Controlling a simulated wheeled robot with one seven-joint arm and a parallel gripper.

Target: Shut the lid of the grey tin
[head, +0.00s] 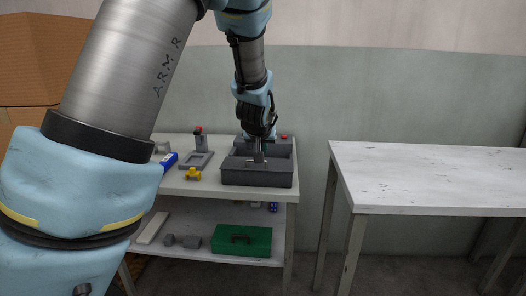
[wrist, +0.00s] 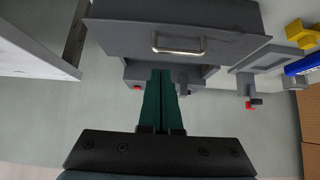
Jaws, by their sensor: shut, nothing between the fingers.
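The grey tin (head: 257,179) sits at the right end of the white workbench, with a metal handle (wrist: 180,43) on a grey panel that also shows in the wrist view (wrist: 120,39). My gripper (head: 259,154) is above the back part of the tin, close to the handle, pointing down. In the wrist view its dark green fingers are together and empty, with their tips just beside the handled panel. I cannot tell whether they touch it. My arm and fingers hide part of the tin, and how far the lid stands open is not clear.
A green toolbox (head: 242,243) is on the lower shelf. A bare white table (head: 430,175) stands right, across a gap.

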